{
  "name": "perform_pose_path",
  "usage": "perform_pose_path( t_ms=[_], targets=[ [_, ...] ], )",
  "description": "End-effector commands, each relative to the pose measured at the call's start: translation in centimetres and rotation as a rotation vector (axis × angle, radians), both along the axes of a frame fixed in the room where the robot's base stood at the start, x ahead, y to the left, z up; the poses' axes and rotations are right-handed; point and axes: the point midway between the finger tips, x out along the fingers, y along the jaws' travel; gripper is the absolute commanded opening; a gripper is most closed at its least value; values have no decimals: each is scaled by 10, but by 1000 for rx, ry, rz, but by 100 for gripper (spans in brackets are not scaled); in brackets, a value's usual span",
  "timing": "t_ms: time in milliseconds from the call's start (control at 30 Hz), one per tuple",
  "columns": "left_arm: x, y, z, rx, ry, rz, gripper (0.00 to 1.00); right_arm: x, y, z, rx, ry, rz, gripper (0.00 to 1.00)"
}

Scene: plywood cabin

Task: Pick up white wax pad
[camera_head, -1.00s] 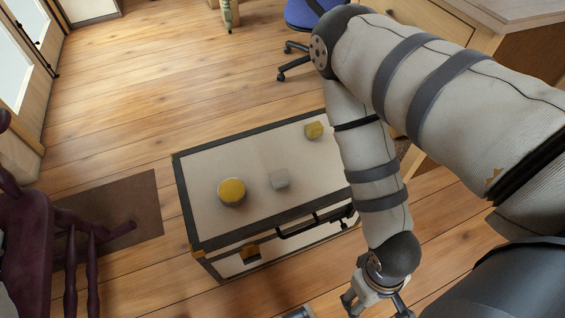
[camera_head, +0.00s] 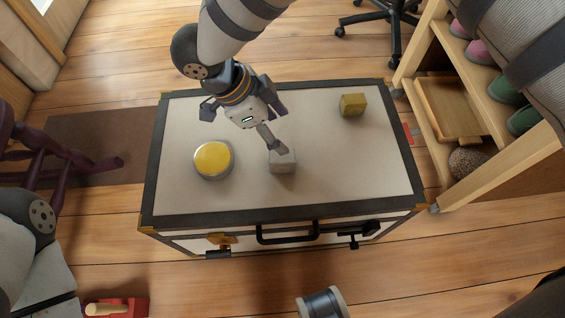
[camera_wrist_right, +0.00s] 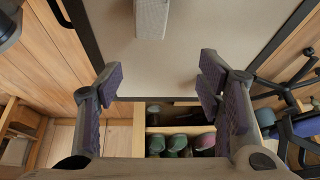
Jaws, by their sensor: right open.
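The white wax pad is a small pale grey block (camera_head: 283,164) on top of a pale, dark-edged case (camera_head: 330,190). It sits between a yellow round tin and a yellow block. My right gripper (camera_head: 243,106) is open and empty over the case, up and left of the pad. A grey part of it overlaps the pad's upper edge in the head view; I cannot tell whether it touches. In the right wrist view the open fingers (camera_wrist_right: 158,70) are spread wide, and a pale block (camera_wrist_right: 152,18) is cut off by the top edge beyond them. My left gripper is not in view.
The yellow-topped round tin (camera_head: 213,158) stands close left of the pad. The yellow block (camera_head: 353,105) lies to the back right. A wooden shelf (camera_head: 470,130) with shoes stands right of the case, and a purple chair (camera_head: 40,150) stands left. The case's right front top is clear.

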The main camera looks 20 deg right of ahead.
Motion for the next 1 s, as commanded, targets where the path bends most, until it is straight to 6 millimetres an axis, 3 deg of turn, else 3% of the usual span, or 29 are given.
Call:
perform_pose_path(
  t_ms=[67, 167, 300, 700, 1000],
  targets=[
    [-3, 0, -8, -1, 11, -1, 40, 3, 16, 5, 44, 12, -72, 61],
    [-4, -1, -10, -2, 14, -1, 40, 1, 19, 0, 63, 21, -101, 61],
    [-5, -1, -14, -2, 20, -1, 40, -3, 7, -29, 61, 22, -101, 61],
    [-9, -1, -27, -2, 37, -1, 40, -13, -11, -93, 61, 22, -101, 61],
    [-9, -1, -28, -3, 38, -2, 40, -13, -15, -101, 63, 17, -100, 61]
  ],
)
